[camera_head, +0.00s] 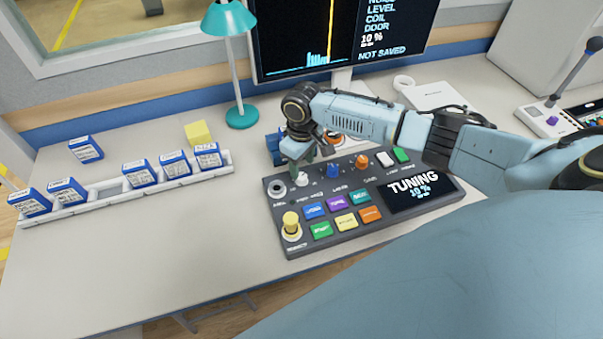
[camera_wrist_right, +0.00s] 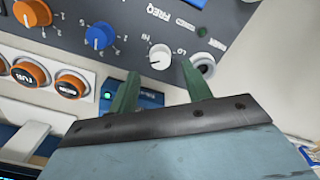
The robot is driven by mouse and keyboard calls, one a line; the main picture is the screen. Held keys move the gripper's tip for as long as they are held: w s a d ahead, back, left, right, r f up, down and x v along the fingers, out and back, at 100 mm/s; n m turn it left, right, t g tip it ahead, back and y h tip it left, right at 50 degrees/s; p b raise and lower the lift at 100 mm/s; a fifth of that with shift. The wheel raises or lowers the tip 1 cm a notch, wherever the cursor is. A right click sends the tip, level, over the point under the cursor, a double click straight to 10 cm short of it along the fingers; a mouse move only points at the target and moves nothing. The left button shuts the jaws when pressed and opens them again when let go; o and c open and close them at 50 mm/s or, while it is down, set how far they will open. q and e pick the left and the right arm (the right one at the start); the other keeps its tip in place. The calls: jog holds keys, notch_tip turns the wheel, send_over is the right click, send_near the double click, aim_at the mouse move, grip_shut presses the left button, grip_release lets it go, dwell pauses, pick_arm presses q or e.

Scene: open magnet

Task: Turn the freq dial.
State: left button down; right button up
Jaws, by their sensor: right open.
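The tuning console (camera_head: 330,240) is a dark panel with knobs, coloured buttons and a screen reading "TUNING 10 %". The freq dial (camera_head: 302,180) is a small white knob near its back left. In the right wrist view the white dial (camera_wrist_right: 160,57) has LO and HI beside it and the word FREQ near it. My right gripper (camera_head: 299,164) hangs just over the dial, partly covering it. In the wrist view its green fingers (camera_wrist_right: 160,68) are open, one on each side of the dial; contact cannot be told. My left gripper is out of view.
A blue knob (camera_wrist_right: 99,36) and an orange knob (camera_wrist_right: 32,13) stand in a row with the dial. A grey round socket (camera_head: 277,188) and a yellow knob (camera_head: 291,222) are near it. A monitor (camera_head: 340,30) and lamp (camera_head: 233,60) stand behind. The left desk front is clear.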

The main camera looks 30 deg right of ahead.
aim_at(302, 176)
notch_tip(302, 176, down, 4)
jog(key=shift+f+b, duration=0.3)
jog(key=shift+f, duration=0.05)
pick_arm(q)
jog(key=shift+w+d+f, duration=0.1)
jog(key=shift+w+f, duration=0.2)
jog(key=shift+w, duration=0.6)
pick_arm(e)
jog(key=c, duration=1)
